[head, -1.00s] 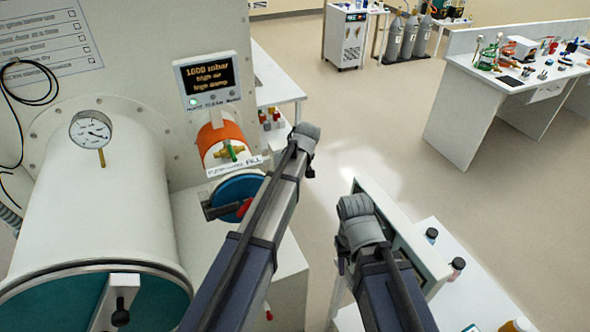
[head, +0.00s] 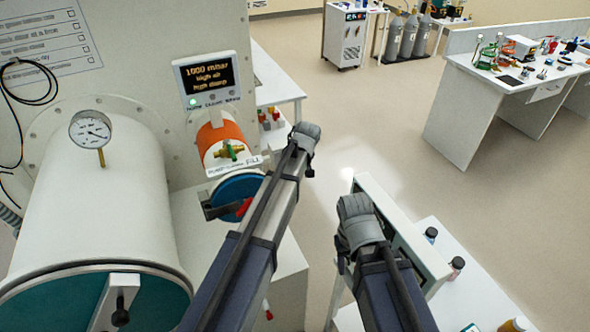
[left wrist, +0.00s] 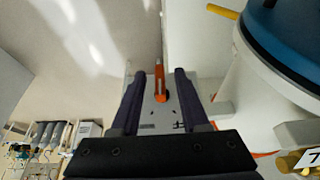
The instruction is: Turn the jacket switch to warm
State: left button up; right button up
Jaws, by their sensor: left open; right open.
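An orange lever (left wrist: 160,82) stands on a grey marked plate (left wrist: 147,118) in the left wrist view. It looks like the jacket switch, but its labels are too small to read. My left gripper (left wrist: 158,78) is open, with one dark finger on each side of the lever; contact cannot be made out. In the head view my left arm hides this gripper. A red tip (head: 268,312) shows beside that arm, low on the white cabinet. My right arm's grey end (head: 360,218) is at centre right, away from the cabinet, with the fingers hardly visible.
A lit display (head: 207,77) reads 1000 mbar, high air, high damp. Below it are an orange-wrapped cylinder (head: 222,135) and a blue disc (head: 236,187). A large white chamber (head: 95,205) fills the left. A side table (head: 480,285) with bottles stands at right; floor lies beyond.

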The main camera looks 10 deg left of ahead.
pick_arm(q)
jog(key=p+v, duration=0.7)
jog(key=shift+s+r, duration=0.2)
jog(key=shift+r, duration=0.1)
jog(key=shift+d, duration=0.1)
